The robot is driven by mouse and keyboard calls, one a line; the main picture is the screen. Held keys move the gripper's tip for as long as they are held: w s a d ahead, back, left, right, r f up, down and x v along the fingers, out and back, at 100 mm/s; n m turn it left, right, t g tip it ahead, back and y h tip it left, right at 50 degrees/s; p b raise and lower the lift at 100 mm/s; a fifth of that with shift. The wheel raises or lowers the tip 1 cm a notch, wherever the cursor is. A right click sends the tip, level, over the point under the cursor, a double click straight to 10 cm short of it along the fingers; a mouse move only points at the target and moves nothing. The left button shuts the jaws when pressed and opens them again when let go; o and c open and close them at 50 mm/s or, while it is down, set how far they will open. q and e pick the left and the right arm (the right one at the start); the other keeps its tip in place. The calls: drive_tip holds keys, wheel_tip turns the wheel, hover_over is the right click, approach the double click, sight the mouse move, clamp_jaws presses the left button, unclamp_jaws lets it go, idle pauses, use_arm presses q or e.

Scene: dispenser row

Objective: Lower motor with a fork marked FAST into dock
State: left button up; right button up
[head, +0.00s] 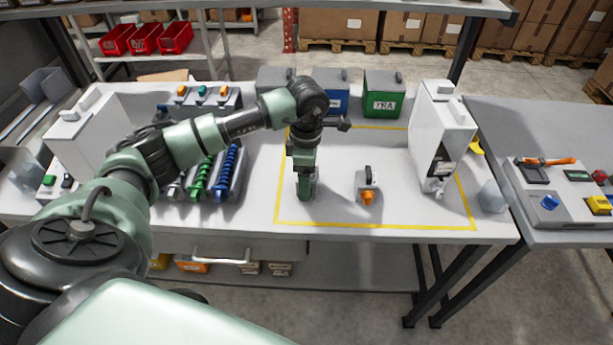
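My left gripper (306,190) points down just above or at the white table inside the yellow outline. Its fingers are partly hidden by their own body, and I cannot tell if anything is between them. To its right stands a small grey unit (367,181) with a dark top part and an orange front piece, apart from the gripper. No FAST mark is readable, so I cannot tell which thing is the motor or the dock. A tall white dispenser (441,125) with a dark opening stands at the right of the outline. My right gripper is not in view.
Green (384,98) and blue (337,100) bins stand behind. Left of the gripper is a rack with green and blue coils (228,172). Another white dispenser (82,135) stands at far left. A clear block (491,196) sits near the right edge. A grey side table (540,130) holds a panel.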

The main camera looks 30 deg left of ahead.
use_arm(q)
drive_tip(key=o, duration=1.8)
drive_tip(key=shift+f, duration=0.1)
drive_tip(key=shift+p, duration=0.3)
drive_tip(key=r+b, duration=0.3)
drive_tip(key=r, duration=0.4)
drive_tip(key=shift+d, duration=0.2)
drive_tip(key=shift+s+r, duration=0.1)
drive_tip(key=shift+r, duration=0.35)
